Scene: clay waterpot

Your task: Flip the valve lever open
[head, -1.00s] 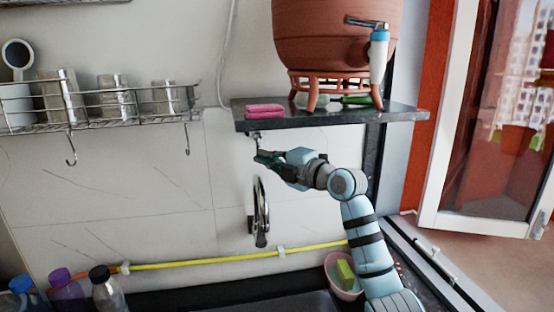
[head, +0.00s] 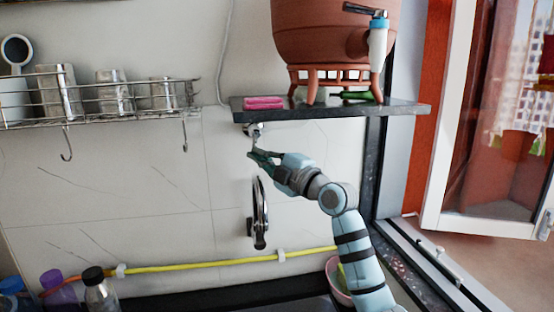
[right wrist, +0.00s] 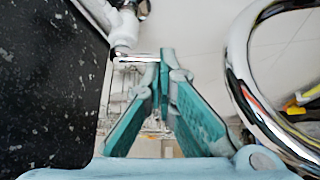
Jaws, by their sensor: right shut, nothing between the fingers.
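A small chrome valve (head: 254,129) sits on the wall just under the dark shelf. In the right wrist view the valve (right wrist: 125,28) shows at the upper left, with a thin chrome lever (right wrist: 136,58) reaching right toward my fingertips. My right gripper (head: 254,155) is just below the valve in the head view, fingers pointing left. The right wrist view shows its teal fingers (right wrist: 160,75) shut, with nothing between them. The tips are at or very near the lever's end; I cannot tell whether they touch. My left gripper is not in view.
The dark shelf (head: 410,110) above carries a clay waterpot (head: 325,35) and a pink sponge (head: 263,102). A curved chrome faucet (head: 260,210) hangs below the gripper and shows close on the right in the wrist view. A wire rack (head: 90,112) is at left; bottles stand lower left.

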